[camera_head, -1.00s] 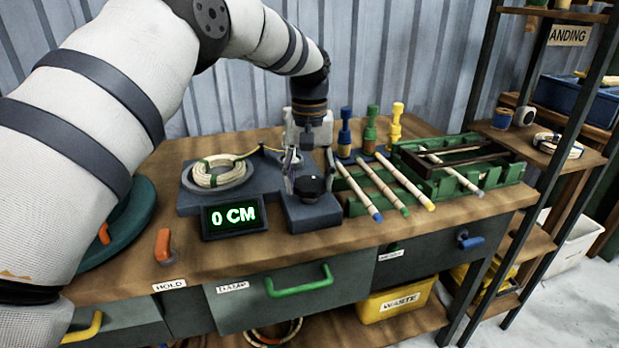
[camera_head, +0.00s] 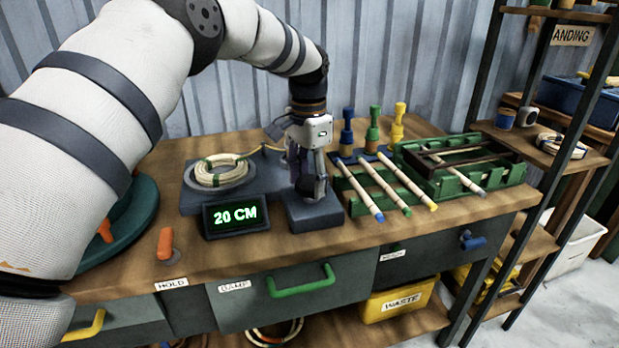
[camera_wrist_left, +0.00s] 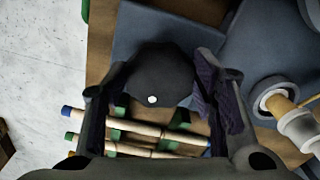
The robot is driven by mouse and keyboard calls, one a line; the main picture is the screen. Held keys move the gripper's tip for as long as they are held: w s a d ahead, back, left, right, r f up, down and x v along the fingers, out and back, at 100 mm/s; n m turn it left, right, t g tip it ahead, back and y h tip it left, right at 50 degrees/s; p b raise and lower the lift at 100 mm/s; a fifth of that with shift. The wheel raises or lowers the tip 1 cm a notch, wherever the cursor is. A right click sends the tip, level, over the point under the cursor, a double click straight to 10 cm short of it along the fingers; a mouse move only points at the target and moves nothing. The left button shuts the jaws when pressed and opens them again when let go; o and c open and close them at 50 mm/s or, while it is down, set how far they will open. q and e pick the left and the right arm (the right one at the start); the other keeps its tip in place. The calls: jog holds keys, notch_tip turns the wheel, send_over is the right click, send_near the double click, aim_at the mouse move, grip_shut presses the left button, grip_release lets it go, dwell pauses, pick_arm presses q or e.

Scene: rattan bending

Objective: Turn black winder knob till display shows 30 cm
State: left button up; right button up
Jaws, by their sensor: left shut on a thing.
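The display (camera_head: 230,215) on the front of the winder reads 20 CM in green. The black winder knob (camera_wrist_left: 155,78) shows in the left wrist view between my left gripper's fingers, with a white dot near its lower edge. My left gripper (camera_head: 308,190) reaches down over the knob and is shut on it; in the head view its fingers hide most of the knob. The winder base (camera_head: 315,214) is blue-grey, and a coil of rattan (camera_head: 222,170) lies on its left part. My right gripper is not in view.
Several rattan rods (camera_head: 370,190) with coloured ends lie on a green rack right of the winder. Blue, green and yellow pegs (camera_head: 372,130) stand behind them. An orange handle (camera_head: 165,244) stands at the front left. A green tray (camera_head: 465,160) sits at the right.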

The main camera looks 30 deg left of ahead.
aim_at(308, 183)
pick_arm(q)
jog(key=shift+m, duration=1.2)
jog(key=shift+m, duration=0.3)
jog(key=o, duration=1.1)
jog(key=shift+o, duration=0.2)
notch_tip(308, 183, up, 12)
jog(key=shift+f, duration=0.1)
